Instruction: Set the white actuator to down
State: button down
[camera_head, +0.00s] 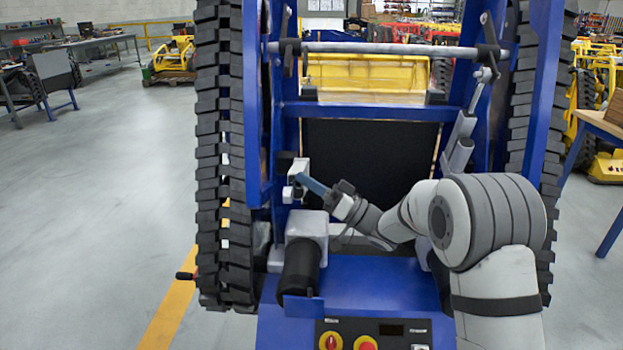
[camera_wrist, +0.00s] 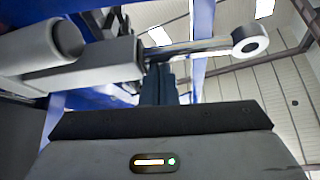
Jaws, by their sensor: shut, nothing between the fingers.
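My gripper (camera_head: 308,184) has blue fingers, shut and empty, pointing left and slightly up in the head view. Their tips are close to a small white part (camera_head: 299,165) inside the left side of the blue frame; I cannot tell whether they touch. In the wrist view the shut fingers (camera_wrist: 160,85) are in front of a pale actuator (camera_wrist: 85,62) with a shiny rod and a ring end. I cannot tell whether that is the same white part. Another light grey actuator (camera_head: 460,143) leans upward on the right side of the frame. No up or down marking is readable.
Black tracks (camera_head: 222,150) flank the blue carrier frame (camera_head: 360,110). A white and black motor (camera_head: 303,262) sits below my gripper. A blue deck with a control panel (camera_head: 373,336) is at the front. Open floor (camera_head: 90,210) lies to the left.

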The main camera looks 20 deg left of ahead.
jog(key=shift+s+a+f+b, duration=0.1)
jog(key=shift+s+f+b, duration=0.15)
jog(key=shift+f, duration=0.3)
jog(key=shift+s+f+b, duration=0.2)
jog(key=shift+f+b, duration=0.05)
jog(key=shift+f, duration=0.3)
